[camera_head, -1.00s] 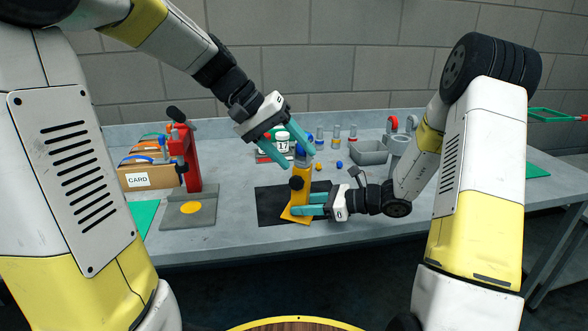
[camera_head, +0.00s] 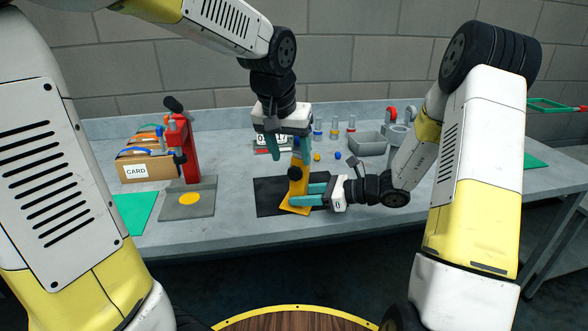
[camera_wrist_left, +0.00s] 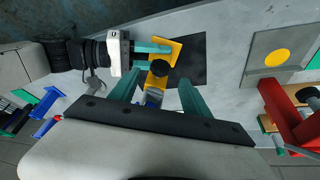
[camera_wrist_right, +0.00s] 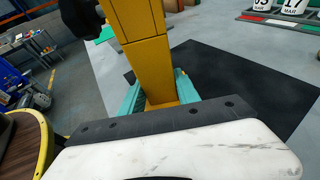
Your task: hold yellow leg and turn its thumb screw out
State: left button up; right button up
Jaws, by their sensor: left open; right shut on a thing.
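The yellow leg (camera_head: 299,187) stands upright on its flat yellow foot on a black mat (camera_head: 265,196), with a blue part (camera_head: 299,146) at its top. Its black thumb screw (camera_head: 293,175) sticks out of the side; it also shows in the left wrist view (camera_wrist_left: 160,69). My right gripper (camera_head: 310,196) is shut on the lower leg, and in the right wrist view its fingers flank the leg (camera_wrist_right: 145,60). My left gripper (camera_head: 286,152) is open and empty, pointing down around the leg's top, above the thumb screw. Whether it touches the leg I cannot tell.
Small pegs (camera_head: 334,129), a grey bin (camera_head: 369,144) and a date display (camera_wrist_right: 275,20) are behind the leg. The table front is clear.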

aim_at(294, 168)
pick_arm(q)
jog(key=x, duration=0.6)
grip_shut()
